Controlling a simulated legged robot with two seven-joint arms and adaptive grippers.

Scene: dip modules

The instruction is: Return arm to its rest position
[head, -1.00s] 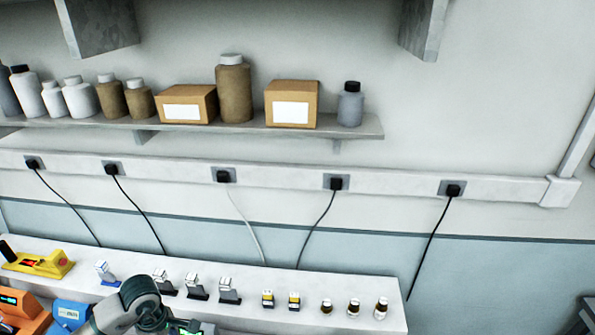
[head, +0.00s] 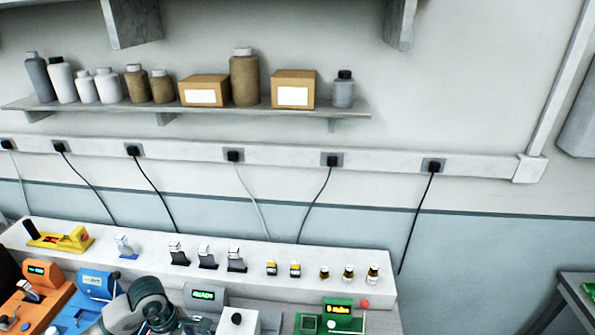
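A part of one of my arms, with rounded grey and dark green links, shows at the bottom left of the head view, in front of the bench devices. Its fingertips cannot be made out, and I cannot tell which arm it is. No gripper shows clearly in this view, and nothing held can be seen.
A white ledge (head: 330,262) carries a yellow device (head: 68,238), several small modules and small brown bottles (head: 348,274). Below stand an orange device (head: 40,290), a blue device (head: 97,284) and a green device (head: 343,313). A wall shelf (head: 290,113) holds bottles and boxes.

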